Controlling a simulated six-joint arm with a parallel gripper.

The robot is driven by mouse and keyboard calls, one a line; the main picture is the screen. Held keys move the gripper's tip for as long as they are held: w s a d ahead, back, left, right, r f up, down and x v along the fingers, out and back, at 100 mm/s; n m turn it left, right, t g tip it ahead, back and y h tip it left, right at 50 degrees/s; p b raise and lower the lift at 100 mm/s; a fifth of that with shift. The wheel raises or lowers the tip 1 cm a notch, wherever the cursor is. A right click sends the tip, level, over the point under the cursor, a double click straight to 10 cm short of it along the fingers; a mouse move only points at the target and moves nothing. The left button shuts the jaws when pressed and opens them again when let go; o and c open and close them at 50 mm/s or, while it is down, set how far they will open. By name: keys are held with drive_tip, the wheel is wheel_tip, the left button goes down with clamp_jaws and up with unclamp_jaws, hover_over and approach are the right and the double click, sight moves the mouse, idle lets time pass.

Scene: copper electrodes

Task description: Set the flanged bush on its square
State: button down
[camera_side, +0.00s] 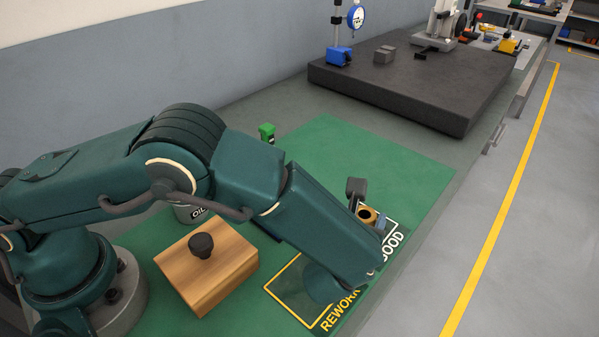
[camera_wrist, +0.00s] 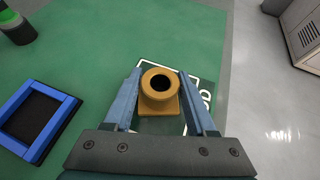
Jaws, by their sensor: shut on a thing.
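The flanged bush (camera_wrist: 160,101) is brass-coloured, with a round bored collar at the top and a wider flange below. It stands upright between the two blue fingers of my gripper (camera_wrist: 160,82), which is shut on it. In the side view the bush (camera_side: 367,215) shows beside the forearm, partly hidden by my gripper (camera_side: 370,208). The white-outlined GOOD square (camera_side: 393,236) lies under and around it; in the wrist view its white outline (camera_wrist: 170,63) shows past the bush. I cannot tell whether the bush touches the mat.
A yellow-outlined REWORK square (camera_side: 290,283) lies next to it, partly behind my arm. A wooden block with a black knob (camera_side: 215,262), an oil can (camera_side: 190,214) and a green-topped item (camera_side: 267,131) stand on the green mat. A blue-rimmed tray (camera_wrist: 54,131) is at left. A dark slab (camera_side: 420,93) lies behind.

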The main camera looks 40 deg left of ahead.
drive_tip(key=shift+c, duration=1.1)
unclamp_jaws()
drive_tip(key=shift+f, duration=0.1)
